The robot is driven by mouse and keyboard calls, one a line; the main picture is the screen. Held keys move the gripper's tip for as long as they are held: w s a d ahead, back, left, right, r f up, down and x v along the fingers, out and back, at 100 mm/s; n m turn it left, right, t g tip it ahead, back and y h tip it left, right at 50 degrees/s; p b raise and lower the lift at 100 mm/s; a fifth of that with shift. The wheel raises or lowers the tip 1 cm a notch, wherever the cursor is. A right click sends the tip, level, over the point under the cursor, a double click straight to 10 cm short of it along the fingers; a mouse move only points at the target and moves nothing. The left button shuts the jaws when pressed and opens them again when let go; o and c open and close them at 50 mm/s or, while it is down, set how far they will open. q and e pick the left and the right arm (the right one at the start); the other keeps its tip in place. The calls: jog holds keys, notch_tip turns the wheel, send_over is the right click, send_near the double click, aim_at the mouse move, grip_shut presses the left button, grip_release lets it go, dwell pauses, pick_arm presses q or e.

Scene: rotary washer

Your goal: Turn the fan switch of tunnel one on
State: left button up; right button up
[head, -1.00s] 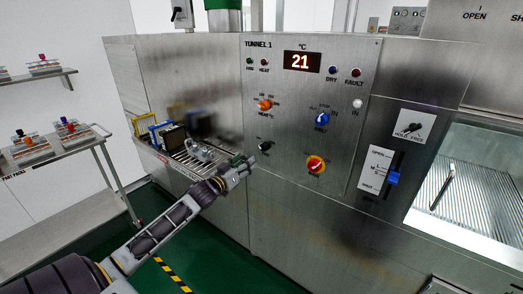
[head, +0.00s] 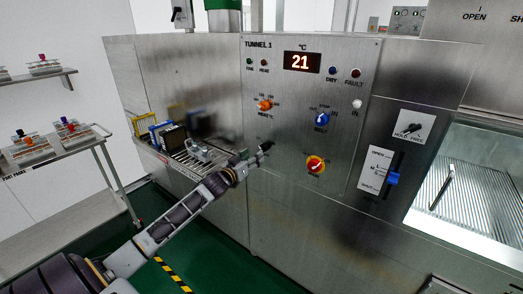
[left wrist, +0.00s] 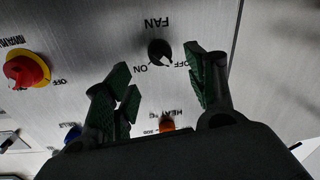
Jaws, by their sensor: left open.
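The fan switch (left wrist: 160,52) is a small black knob on the steel tunnel one panel (head: 290,108). In the left wrist view, which is upside down, FAN, ON and OFF are printed around it. A pale mark on the knob appears to lie toward the OFF side. My left gripper (head: 258,155) is at the panel in the head view and largely covers the switch there. In the left wrist view my left gripper (left wrist: 160,80) is open, with green-padded fingers on either side below the knob, holding nothing. Contact with the panel cannot be told. My right gripper is not in view.
An orange heat knob (head: 265,105), a blue belt knob (head: 322,119) and a red-yellow main switch (head: 316,165) sit close by on the panel. A display (head: 302,62) reads 21. A conveyor with items (head: 200,152) lies left of the panel.

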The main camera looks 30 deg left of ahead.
aim_at(262, 148)
pick_arm(q)
jog(key=shift+w, duration=3.7)
jog(key=c, duration=1)
jog(key=shift+c, duration=0.2)
